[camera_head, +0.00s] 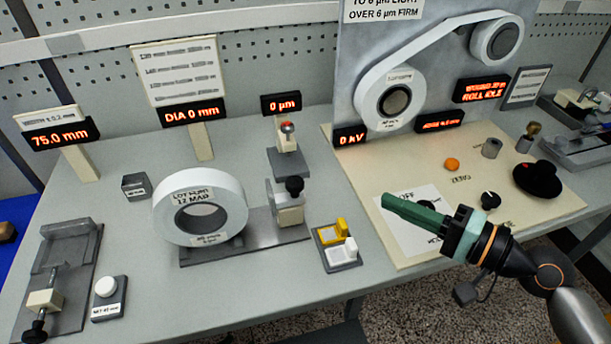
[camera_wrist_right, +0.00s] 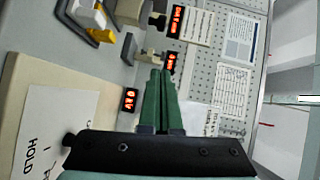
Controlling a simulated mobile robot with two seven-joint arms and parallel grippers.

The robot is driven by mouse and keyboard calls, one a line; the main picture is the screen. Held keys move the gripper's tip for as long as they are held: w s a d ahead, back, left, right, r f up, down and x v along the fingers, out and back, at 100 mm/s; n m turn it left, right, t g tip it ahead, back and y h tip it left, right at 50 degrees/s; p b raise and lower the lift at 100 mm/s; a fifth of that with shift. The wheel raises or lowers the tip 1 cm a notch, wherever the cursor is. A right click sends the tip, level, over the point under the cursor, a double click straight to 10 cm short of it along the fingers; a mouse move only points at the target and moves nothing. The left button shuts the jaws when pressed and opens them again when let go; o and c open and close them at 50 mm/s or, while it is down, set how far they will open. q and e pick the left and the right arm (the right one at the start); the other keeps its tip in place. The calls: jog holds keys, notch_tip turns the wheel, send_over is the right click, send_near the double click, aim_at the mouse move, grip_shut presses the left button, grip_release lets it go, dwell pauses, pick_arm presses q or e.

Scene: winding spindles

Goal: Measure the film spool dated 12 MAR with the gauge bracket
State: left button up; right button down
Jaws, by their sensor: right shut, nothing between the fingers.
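The white film spool (camera_head: 238,200), labelled "12 MAR", stands on edge on a grey gauge bracket (camera_head: 247,245) in the head view. The bracket's cream slide with a black knob (camera_head: 291,208) is at the spool's right; I cannot tell whether it touches the spool. A display (camera_head: 193,113) behind reads "DIA 0 mm". My right gripper (camera_head: 388,199) has green fingers and is shut and empty, over the white card on the cream panel, right of the spool. Its closed fingers also show in the wrist view (camera_wrist_right: 160,78). My left gripper is not in view.
A yellow-and-white rocker piece (camera_head: 338,245) lies between bracket and panel. A winding machine (camera_head: 358,35) with another roll stands behind the cream panel. A second clamp fixture (camera_head: 72,250) and white button (camera_head: 106,286) are at the left. The front table strip is clear.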

aim_at(293, 188)
pick_arm(q)
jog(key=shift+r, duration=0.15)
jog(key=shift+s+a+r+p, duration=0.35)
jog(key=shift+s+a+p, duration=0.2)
jog(key=shift+p, duration=0.55)
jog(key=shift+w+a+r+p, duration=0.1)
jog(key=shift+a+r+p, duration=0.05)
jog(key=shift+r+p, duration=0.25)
pick_arm(e)
jog(key=s+a+x, duration=0.1)
jog(key=s+x, duration=0.1)
jog(key=x, duration=1.1)
jog(key=shift+a, duration=0.25)
jog(key=shift+s+f, duration=0.1)
jog(key=shift+s, duration=0.1)
pick_arm(q)
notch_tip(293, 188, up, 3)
jog(key=p, duration=0.2)
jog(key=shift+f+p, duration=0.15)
jog(key=shift+p, duration=0.2)
pick_arm(e)
jog(key=a, duration=0.2)
jog(key=s+a, duration=0.1)
jog(key=a, duration=0.1)
jog(key=shift+s, duration=0.15)
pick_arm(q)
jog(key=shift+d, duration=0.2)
pick_arm(e)
jog(key=shift+d, duration=0.1)
